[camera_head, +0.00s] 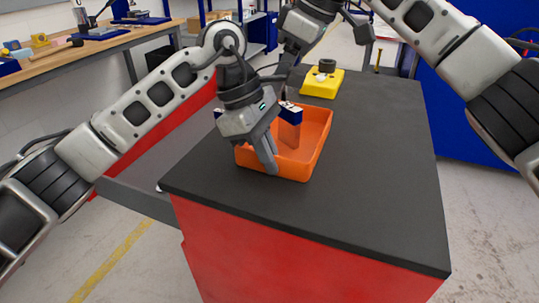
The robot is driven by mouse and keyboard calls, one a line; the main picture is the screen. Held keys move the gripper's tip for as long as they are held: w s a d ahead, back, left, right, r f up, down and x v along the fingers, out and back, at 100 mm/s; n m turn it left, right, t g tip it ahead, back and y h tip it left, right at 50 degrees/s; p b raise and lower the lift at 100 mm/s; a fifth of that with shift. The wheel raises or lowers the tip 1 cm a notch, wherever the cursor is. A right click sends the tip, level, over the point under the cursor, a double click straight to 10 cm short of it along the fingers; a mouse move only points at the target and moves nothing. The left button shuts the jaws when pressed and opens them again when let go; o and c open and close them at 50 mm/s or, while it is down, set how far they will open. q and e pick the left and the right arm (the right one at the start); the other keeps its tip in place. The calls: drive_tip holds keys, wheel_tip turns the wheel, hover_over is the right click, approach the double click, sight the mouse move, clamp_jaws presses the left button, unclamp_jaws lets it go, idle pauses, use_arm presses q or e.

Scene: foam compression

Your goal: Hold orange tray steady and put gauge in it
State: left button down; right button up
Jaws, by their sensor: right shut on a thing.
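The orange tray (318,140) lies on the dark top of the red cabinet. My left gripper (268,160) points down at the tray's near-left part, with its fingers over the wall. Its finger gap is not clear, and I cannot tell whether it touches the tray. My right gripper (284,98) reaches down from above, behind the left one, and is shut on the gauge, a blue piece with a white top (290,114). The gauge is at the tray's left-back part; my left gripper hides much of it. I cannot tell whether it touches the tray floor.
A yellow block with a dark round knob (322,82) stands behind the tray on the dark worktop (385,170). The worktop is clear to the right and in front of the tray. A wooden bench with tools (75,58) is at the back left.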

drive_tip(key=shift+f, duration=0.65)
drive_tip(key=o, duration=1.2)
drive_tip(key=shift+f, duration=0.15)
drive_tip(key=shift+s+a, duration=0.1)
drive_tip(key=shift+a, duration=0.05)
drive_tip(key=shift+s, duration=0.1)
drive_tip(key=w+v, duration=0.1)
drive_tip(key=v, duration=1.1)
drive_tip(key=shift+s+d, duration=0.2)
drive_tip(key=shift+s, duration=0.05)
